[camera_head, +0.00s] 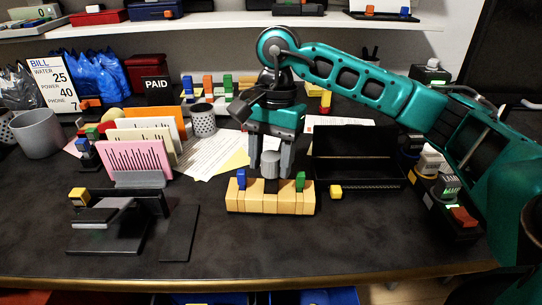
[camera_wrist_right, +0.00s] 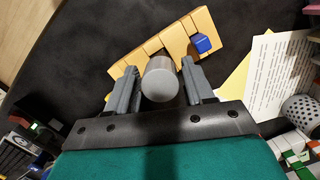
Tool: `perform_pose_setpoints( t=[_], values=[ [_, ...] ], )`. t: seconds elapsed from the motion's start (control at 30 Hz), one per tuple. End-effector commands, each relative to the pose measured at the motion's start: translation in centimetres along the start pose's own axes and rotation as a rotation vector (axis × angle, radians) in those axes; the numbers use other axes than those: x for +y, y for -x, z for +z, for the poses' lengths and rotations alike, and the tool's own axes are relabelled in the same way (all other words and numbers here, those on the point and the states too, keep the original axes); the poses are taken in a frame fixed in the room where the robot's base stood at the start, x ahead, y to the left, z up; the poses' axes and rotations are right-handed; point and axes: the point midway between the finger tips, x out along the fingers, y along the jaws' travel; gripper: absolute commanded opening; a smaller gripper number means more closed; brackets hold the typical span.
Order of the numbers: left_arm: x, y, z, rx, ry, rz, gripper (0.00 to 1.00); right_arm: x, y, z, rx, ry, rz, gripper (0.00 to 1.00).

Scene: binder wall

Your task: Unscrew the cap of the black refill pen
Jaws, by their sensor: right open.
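A yellow block rack (camera_head: 270,202) stands on the dark desk below my right gripper, with a blue piece (camera_head: 241,179) near its left end and a green piece (camera_head: 300,181) towards its right end. A grey cylinder (camera_head: 270,158) stands upright at the middle of the rack. My right gripper (camera_head: 271,170) points down with its fingers open, one on each side of this cylinder. The right wrist view shows the cylinder's round grey end (camera_wrist_right: 159,84) between the fingers, with gaps. My left gripper is not in view.
A black open case (camera_head: 357,175) lies right of the rack, with a small yellow block (camera_head: 336,191) before it. A pink card holder (camera_head: 137,162) and a black stand (camera_head: 105,230) are at left. Bare desk lies in front of the rack.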

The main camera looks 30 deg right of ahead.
Motion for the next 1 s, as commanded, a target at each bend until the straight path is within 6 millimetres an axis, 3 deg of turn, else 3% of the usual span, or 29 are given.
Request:
perform_pose_setpoints(
  t=[1.0],
  values=[
    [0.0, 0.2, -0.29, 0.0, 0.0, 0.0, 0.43, -0.01, 0.02, 0.0, 0.0, -0.806, -0.123, 0.52]
  ],
)
